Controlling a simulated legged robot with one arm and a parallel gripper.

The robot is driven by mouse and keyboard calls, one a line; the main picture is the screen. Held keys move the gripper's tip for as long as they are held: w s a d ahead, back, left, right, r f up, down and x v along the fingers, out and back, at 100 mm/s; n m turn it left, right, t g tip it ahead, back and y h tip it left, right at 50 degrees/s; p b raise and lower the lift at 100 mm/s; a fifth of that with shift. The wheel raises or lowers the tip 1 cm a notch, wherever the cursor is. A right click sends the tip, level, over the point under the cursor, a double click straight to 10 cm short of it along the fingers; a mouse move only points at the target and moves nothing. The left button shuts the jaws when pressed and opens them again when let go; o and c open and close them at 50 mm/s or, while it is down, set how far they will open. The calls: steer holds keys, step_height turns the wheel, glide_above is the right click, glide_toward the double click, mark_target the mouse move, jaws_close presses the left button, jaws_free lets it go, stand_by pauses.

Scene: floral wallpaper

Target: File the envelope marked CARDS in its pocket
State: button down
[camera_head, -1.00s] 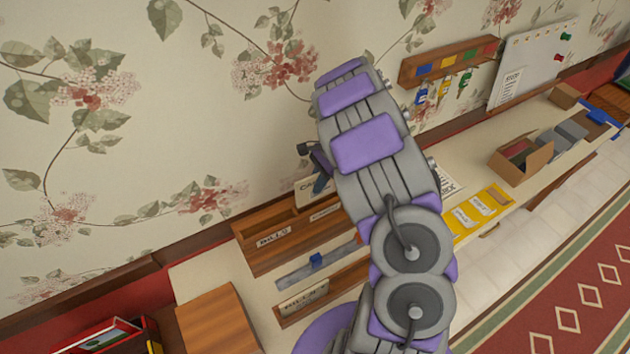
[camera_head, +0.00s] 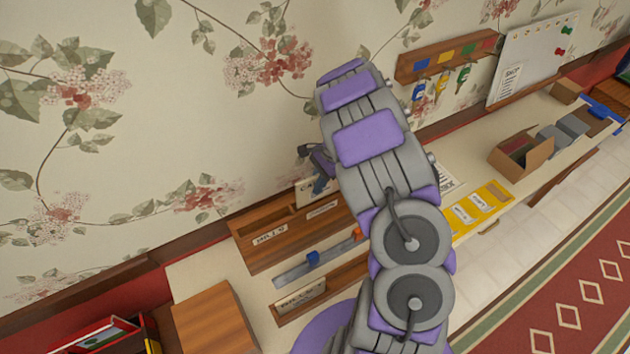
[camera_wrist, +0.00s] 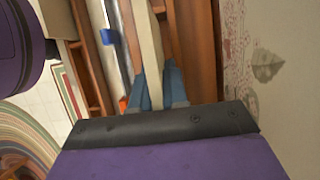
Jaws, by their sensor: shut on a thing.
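My gripper (camera_wrist: 160,92) is shut on a cream envelope (camera_wrist: 147,45), seen edge-on between the blue fingertips in the wrist view. In the head view a corner of the envelope (camera_head: 304,194) with the letter C shows beside my gripper (camera_head: 321,184), and my arm hides the rest. The envelope is held upright above a wooden sorter (camera_head: 290,250) with labelled pockets against the wall. The sorter's front left label reads like MAILS, and a second label to its right is too small to read. I cannot tell whether the envelope's lower edge is inside a pocket.
A grey rail with a blue slider (camera_head: 313,257) lies before the sorter. A wooden holder (camera_head: 302,297) with an envelope marked like BILLS stands in front. A wooden box (camera_head: 215,320) is at left. Yellow tray (camera_head: 490,202), open carton (camera_head: 521,152) and key rack (camera_head: 447,59) are right.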

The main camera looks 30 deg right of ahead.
mark_target(316, 199)
steer(key=shift+d+f, duration=0.1)
steer(key=shift+f, duration=0.45)
steer(key=shift+x, duration=0.75)
steer(key=shift+f, duration=0.3)
steer(key=shift+d+f, duration=0.2)
steer(key=shift+d, duration=0.15)
steer(key=c, duration=1.1)
jaws_free()
steer(key=shift+a, duration=0.3)
steer(key=shift+d+r, duration=0.1)
